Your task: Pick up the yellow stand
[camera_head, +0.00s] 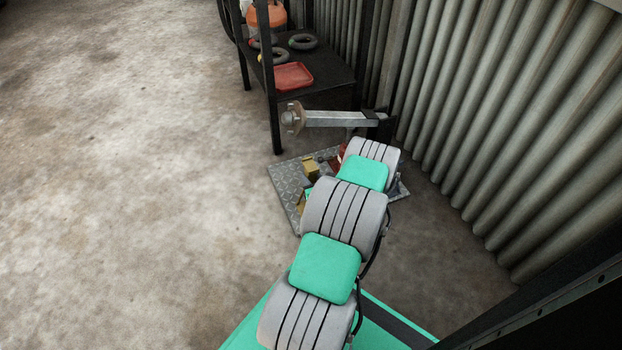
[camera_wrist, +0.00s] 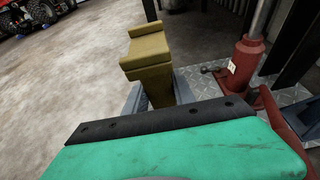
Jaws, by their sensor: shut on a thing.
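The yellow stand (camera_wrist: 148,52) is upright and blocky with a raised lip at its top, in the upper middle of the wrist view. My gripper (camera_wrist: 160,94) has its grey fingers on both sides of the stand's lower part and is shut on it. The stand's foot is hidden behind the dark bar and teal body of my gripper, so I cannot tell whether it touches the plate. In the head view, yellow patches (camera_head: 311,168) show left of my arm over the metal plate (camera_head: 287,180). My arm hides the gripper there.
A red jack (camera_wrist: 245,62) stands right of the stand on the tread plate. A grey beam with a hub (camera_head: 335,118) juts out above the plate. A black shelf holds a red tray (camera_head: 293,76). A corrugated wall (camera_head: 480,110) is at right. Open concrete floor (camera_head: 130,180) lies left.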

